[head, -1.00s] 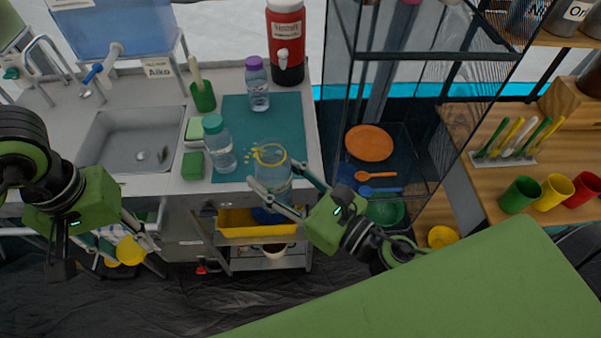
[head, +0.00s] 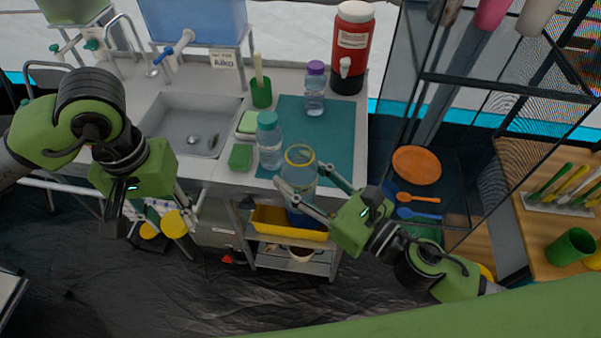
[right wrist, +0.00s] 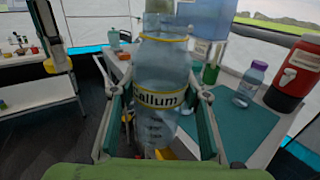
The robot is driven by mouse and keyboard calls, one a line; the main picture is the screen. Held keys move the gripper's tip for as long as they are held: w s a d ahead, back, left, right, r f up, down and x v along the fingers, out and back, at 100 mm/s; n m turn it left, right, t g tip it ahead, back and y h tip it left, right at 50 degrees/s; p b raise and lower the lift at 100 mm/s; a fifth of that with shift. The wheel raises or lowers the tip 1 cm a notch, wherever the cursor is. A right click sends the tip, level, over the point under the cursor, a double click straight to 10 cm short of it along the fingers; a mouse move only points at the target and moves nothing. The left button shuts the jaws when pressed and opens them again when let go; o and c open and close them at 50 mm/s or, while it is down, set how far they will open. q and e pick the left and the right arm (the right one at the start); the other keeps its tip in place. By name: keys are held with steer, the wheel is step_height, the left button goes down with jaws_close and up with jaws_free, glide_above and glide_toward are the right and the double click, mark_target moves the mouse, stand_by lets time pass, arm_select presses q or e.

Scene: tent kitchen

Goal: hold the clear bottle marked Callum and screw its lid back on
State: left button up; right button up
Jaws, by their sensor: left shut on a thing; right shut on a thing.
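The clear bottle (head: 301,178) with a yellow rim is upright at the counter's front edge, over the mat's near side in the head view. In the right wrist view the bottle (right wrist: 160,70) shows part of the name Callum on a yellow-edged band. My right gripper (head: 303,188) is shut on its sides, one finger on each side. My left gripper (head: 184,214) is shut on a yellow lid (head: 174,223), out in front of the counter, lower left of the bottle and well apart from it. The bottle's mouth shows no lid.
The sink (head: 185,125), a green sponge (head: 240,157) and a red jug (head: 352,50) are on the counter. A mesh rack (head: 470,130) stands at right.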

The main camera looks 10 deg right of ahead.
arm_select(q)
steer(key=w+d+r+m, duration=0.1)
steer(key=w+d+r, duration=0.25)
steer(key=d, duration=0.25)
steer(key=w+d+r+m, duration=0.1)
steer(key=w+d+r, duration=0.1)
steer(key=d+r, duration=0.3)
steer(key=m, duration=0.2)
glide_toward(300, 178)
steer(key=w+r, duration=0.3)
steer(key=shift+w+d+r, duration=0.1)
steer(key=shift+d, duration=0.15)
steer(key=shift+f, duration=2.05)
steer(key=shift+f, duration=0.9)
steer(key=shift+f, duration=0.55)
